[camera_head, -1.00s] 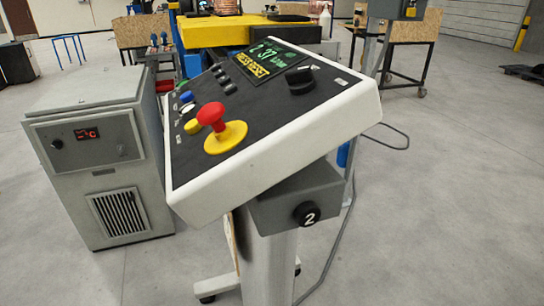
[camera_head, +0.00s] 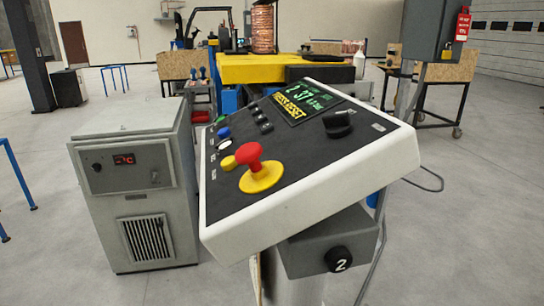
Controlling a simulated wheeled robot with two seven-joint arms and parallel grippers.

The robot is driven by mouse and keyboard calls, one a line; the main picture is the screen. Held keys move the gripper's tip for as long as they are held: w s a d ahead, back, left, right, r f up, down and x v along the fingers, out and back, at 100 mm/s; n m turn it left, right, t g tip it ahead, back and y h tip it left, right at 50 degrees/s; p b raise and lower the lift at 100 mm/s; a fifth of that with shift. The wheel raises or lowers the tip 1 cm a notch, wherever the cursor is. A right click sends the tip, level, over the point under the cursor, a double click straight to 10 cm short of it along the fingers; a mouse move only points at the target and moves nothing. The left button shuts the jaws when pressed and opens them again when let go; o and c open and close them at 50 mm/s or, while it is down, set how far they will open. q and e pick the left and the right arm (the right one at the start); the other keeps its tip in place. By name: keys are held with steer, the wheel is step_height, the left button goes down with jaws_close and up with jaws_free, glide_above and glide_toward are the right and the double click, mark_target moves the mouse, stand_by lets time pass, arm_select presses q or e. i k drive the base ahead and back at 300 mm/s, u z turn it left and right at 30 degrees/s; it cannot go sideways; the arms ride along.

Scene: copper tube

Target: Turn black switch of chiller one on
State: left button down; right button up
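A grey box-shaped chiller (camera_head: 134,188) stands on the floor at the left in the head view. I cannot tell which way either is turned, and no chiller number is legible. Neither of my grippers is in view.
A tilted control console (camera_head: 300,170) with a red mushroom button (camera_head: 250,158) fills the centre, close in front. A yellow machine (camera_head: 285,69) stands behind. Floor is open at left and right.

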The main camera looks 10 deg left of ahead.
mark_target(97, 168)
steer(key=u, duration=1.3)
steer(key=k, duration=0.5)
steer(key=u, duration=1.4)
steer(key=i, duration=3.9)
steer(key=z, duration=2.05)
steer(key=i, duration=1)
